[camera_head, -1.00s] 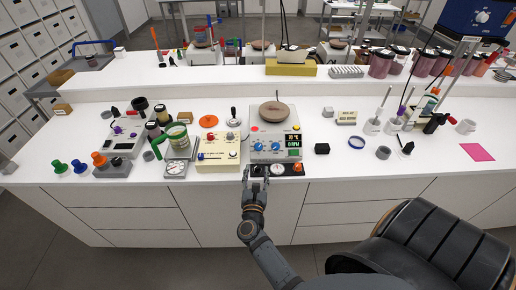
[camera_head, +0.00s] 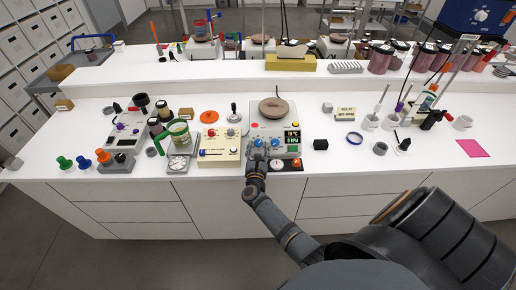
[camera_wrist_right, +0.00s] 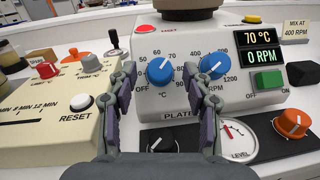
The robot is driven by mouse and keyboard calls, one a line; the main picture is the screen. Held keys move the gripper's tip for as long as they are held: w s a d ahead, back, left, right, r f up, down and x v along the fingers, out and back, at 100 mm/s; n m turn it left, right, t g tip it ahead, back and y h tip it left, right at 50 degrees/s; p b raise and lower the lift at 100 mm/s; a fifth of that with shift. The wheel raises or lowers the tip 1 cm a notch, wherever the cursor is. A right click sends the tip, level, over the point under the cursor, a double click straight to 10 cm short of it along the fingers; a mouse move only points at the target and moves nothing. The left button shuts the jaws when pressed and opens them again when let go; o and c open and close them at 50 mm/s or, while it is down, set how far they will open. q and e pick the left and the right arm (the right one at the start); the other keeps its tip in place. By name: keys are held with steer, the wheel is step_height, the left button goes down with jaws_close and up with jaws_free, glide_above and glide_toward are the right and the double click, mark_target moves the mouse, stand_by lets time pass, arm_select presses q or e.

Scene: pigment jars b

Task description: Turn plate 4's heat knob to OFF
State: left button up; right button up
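The hotplate (camera_head: 262,127) stands near the front edge of the bench with a round brown top piece. Its left blue heat knob (camera_wrist_right: 160,71) has a scale with OFF at lower left and °C marks; its pointer faces up, slightly right. It also shows in the head view (camera_head: 258,143). The display (camera_wrist_right: 259,47) reads 70 °C and 0 RPM. The "PLATE" label is partly hidden by a finger, so its number cannot be read. My right gripper (camera_wrist_right: 168,80) is open, fingers either side of the heat knob in the picture, without visible contact. My left gripper is out of view.
The blue RPM knob (camera_wrist_right: 213,65) is close to my right finger. A cream timer box (camera_head: 220,148) with a white RESET button stands left of the hotplate. A black strip with a level dial and orange knob (camera_wrist_right: 292,123) lies in front. A black block (camera_head: 320,145) is at right.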

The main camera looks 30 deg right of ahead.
jaws_close()
steer(key=shift+f+n, duration=0.1)
steer(key=shift+n, duration=0.2)
